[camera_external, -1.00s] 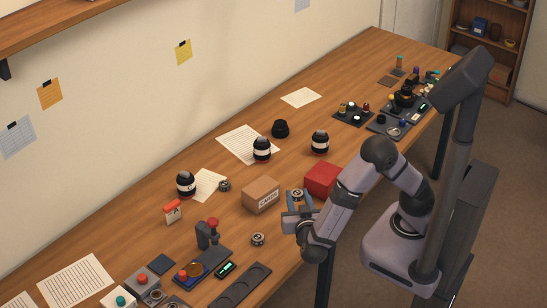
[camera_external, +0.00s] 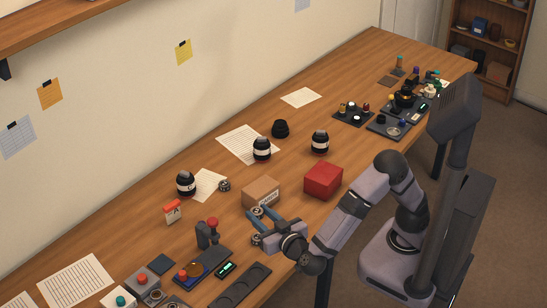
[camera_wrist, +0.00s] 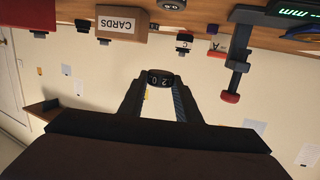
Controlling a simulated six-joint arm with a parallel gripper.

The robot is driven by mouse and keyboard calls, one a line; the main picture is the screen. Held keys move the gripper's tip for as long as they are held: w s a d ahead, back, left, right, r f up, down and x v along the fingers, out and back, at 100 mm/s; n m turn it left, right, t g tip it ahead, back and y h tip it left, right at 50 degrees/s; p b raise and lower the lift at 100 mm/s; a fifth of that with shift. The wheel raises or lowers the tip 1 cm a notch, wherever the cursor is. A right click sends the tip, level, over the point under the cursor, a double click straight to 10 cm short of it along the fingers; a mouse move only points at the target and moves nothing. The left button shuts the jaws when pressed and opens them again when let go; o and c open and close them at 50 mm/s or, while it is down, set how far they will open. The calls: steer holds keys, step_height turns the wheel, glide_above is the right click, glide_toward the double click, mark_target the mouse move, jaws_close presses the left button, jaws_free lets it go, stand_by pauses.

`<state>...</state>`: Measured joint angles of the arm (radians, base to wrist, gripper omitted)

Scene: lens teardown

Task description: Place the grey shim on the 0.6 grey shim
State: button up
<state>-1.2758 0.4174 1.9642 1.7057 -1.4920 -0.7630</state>
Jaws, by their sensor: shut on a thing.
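My gripper (camera_wrist: 160,88) is shut on a small dark round shim (camera_wrist: 160,77), whose side carries light digits that seem to read 0.2 upside down. In the external view my gripper (camera_external: 260,218) holds this shim (camera_external: 257,211) in front of the cardboard box, apparently above the table. A second grey ring-shaped shim (camera_external: 256,239) lies on the table close by, partly hidden by my gripper. The wrist view, which is upside down, shows a round part marked 0.6 (camera_wrist: 172,4) at the top edge, cut off by the frame and apart from the held shim.
The CARDS box (camera_external: 261,193) and red box (camera_external: 323,180) stand behind my gripper. A stand with a red knob (camera_external: 207,236), a small readout (camera_external: 226,269) and a dark slotted tray (camera_external: 240,289) are at front left. Another ring (camera_external: 224,185) lies left of the CARDS box.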

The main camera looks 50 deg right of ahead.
steer(key=shift+f+b, duration=0.45)
steer(key=shift+f, duration=3.9)
steer(key=shift+f, duration=0.15)
steer(key=o, duration=1.1)
steer(key=shift+c, duration=0.2)
steer(key=shift+r, duration=0.25)
steer(key=v, duration=1.2)
